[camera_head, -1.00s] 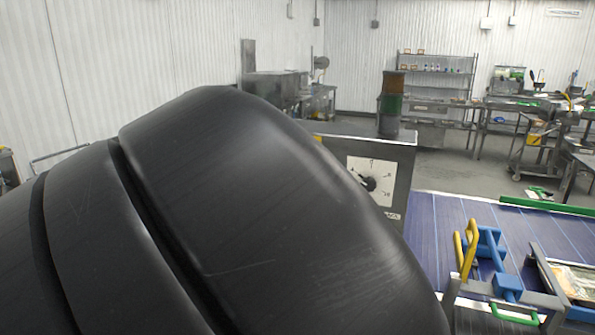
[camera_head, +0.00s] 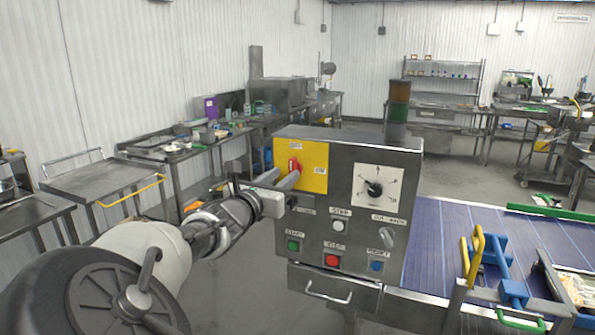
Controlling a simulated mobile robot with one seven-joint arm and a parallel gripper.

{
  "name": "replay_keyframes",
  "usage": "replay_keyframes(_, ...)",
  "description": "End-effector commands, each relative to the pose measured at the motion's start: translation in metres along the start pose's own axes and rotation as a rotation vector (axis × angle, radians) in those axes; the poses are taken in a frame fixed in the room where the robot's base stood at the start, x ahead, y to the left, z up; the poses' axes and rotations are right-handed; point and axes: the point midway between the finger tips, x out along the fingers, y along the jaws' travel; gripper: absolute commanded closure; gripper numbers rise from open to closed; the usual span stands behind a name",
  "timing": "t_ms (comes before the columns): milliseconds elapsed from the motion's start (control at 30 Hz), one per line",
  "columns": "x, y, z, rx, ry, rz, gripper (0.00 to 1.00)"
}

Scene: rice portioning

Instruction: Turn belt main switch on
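The belt main switch is a red handle (camera_head: 294,164) on a yellow plate (camera_head: 315,167) at the upper left of the grey control box (camera_head: 344,215). The handle appears upright. My arm reaches in from the lower left, and my gripper (camera_head: 287,184) is just below and left of the handle, in front of the yellow plate's lower left corner. The fingers overlap the plate in this view. Whether they touch the handle, and how far apart they are, cannot be told.
The box also carries a dial (camera_head: 375,188), a white button (camera_head: 338,226), a grey knob (camera_head: 387,237), and green (camera_head: 293,245), red (camera_head: 331,261) and blue (camera_head: 376,266) buttons. The blue belt (camera_head: 445,240) runs to the right. Metal tables (camera_head: 100,185) stand left and behind.

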Motion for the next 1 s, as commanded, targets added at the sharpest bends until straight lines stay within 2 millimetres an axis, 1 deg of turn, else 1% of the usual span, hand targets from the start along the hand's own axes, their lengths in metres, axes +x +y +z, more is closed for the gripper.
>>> replay_keyframes(33,0.010,-0.001,0.001,-0.002,-0.002,-0.003,0.69)
replay_keyframes(100,0.021,-0.001,0.001,-0.001,-0.001,-0.003,0.69)
replay_keyframes(233,0.035,-0.001,0.001,0.000,-0.001,-0.001,0.69)
replay_keyframes(400,0.043,0.000,0.000,0.000,0.001,0.000,0.69)
replay_keyframes(633,0.043,0.000,-0.001,0.001,0.001,0.000,0.69)
replay_keyframes(667,0.043,0.000,-0.001,0.001,0.001,0.000,0.72)
replay_keyframes(800,0.043,0.000,-0.001,0.001,0.001,0.000,0.96)
replay_keyframes(833,0.043,0.000,-0.001,0.001,0.001,0.000,1.00)
replay_keyframes(1000,0.043,0.000,-0.001,0.003,0.001,0.000,1.00)
